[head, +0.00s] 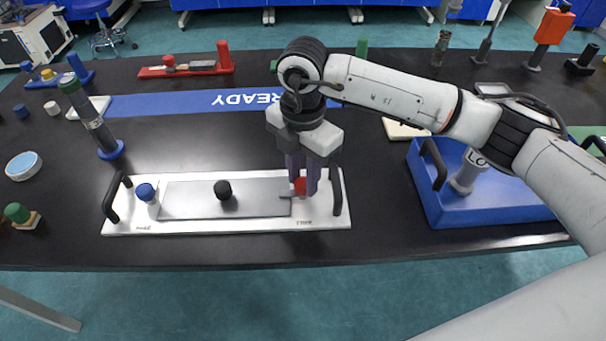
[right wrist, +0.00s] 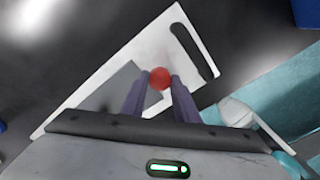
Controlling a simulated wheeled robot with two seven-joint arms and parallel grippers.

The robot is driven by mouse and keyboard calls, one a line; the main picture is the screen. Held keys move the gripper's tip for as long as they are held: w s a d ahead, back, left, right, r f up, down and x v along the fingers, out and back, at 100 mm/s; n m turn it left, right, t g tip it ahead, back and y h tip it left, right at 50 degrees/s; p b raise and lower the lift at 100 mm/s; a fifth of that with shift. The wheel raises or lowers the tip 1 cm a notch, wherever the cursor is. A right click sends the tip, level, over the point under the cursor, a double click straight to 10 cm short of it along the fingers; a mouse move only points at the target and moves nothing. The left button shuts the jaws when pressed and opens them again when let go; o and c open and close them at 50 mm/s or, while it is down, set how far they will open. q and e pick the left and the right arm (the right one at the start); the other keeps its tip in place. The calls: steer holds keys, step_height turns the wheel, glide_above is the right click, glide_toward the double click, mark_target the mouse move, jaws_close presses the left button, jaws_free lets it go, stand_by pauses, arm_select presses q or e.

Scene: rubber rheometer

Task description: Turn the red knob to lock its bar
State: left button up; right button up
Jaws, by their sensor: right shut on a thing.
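The red knob (head: 300,186) stands at the right end of a white plate (head: 270,222) on the black table. It also shows in the right wrist view (right wrist: 159,78), between my fingertips. My right gripper (head: 302,188) points down over the knob and is shut on it; it also shows in the right wrist view (right wrist: 160,90). A small grey bar (head: 286,196) sticks out leftward from the knob's base, over the end of a grey panel (head: 190,200); its far part is hidden by the fingers. My left gripper is out of view.
A blue knob (head: 146,192) and a black knob (head: 223,189) stand on the same plate, with black handles at its ends. A blue tray (head: 436,205) stands to the right. A blue READY strip (head: 180,104) lies behind.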

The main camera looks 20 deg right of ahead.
mark_target(303, 182)
steer(key=shift+r, duration=0.1)
steer(key=o, duration=1.1)
steer(key=shift+c, duration=0.2)
step_height(303, 182, up, 10)
steer(key=shift+r+b, duration=0.15)
steer(key=shift+b, duration=0.25)
